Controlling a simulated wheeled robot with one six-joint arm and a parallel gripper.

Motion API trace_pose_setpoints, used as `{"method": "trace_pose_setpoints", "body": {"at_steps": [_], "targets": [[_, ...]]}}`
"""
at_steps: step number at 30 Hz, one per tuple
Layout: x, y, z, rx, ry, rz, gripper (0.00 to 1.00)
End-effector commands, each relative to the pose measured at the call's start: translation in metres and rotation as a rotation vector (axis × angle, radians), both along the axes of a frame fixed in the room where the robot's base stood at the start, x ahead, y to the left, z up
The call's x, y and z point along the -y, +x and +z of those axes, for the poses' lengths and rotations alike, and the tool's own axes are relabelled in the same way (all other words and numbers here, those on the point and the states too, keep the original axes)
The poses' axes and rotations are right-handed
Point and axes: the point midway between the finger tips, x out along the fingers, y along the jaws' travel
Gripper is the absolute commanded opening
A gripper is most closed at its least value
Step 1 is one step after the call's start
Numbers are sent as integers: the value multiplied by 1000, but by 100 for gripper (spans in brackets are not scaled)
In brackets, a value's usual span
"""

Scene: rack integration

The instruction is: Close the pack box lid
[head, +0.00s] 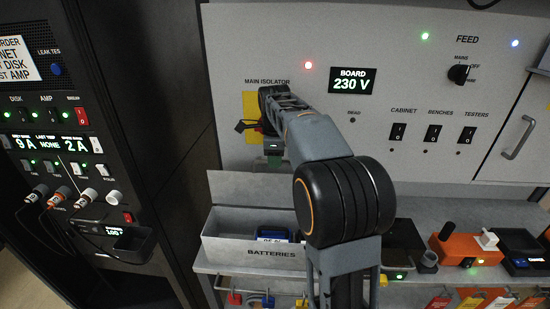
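The pack box is a grey box labelled BATTERIES (225,251) on the shelf below the panel. Its grey lid (240,186) stands open, raised at the box's back edge. A blue pack (272,235) with a light label lies inside, toward the right. My arm crosses in front of the box's right end and hides it. My gripper (270,145) is at the far end of the arm, above the lid and in front of the panel near the MAIN ISOLATOR. It is small and dark, and its fingers cannot be made out.
The yellow isolator plate (250,104) with a red and black part is close beside my gripper. A dark rack (100,150) with plugged cables stands at left. Right of my arm, the shelf holds an orange device (458,248) and a dark scale-like device (520,247). Coloured tags hang below.

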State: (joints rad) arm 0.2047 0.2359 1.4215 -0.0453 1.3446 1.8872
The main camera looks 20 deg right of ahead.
Motion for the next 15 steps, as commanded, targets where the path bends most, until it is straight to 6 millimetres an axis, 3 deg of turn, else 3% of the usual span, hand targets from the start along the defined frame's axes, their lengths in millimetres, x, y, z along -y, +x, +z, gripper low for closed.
{"method": "trace_pose_setpoints", "body": {"at_steps": [12,15], "targets": [[0,0,-6,-1,0,0,40],[1,0,-6,-1,0,0,31]]}}
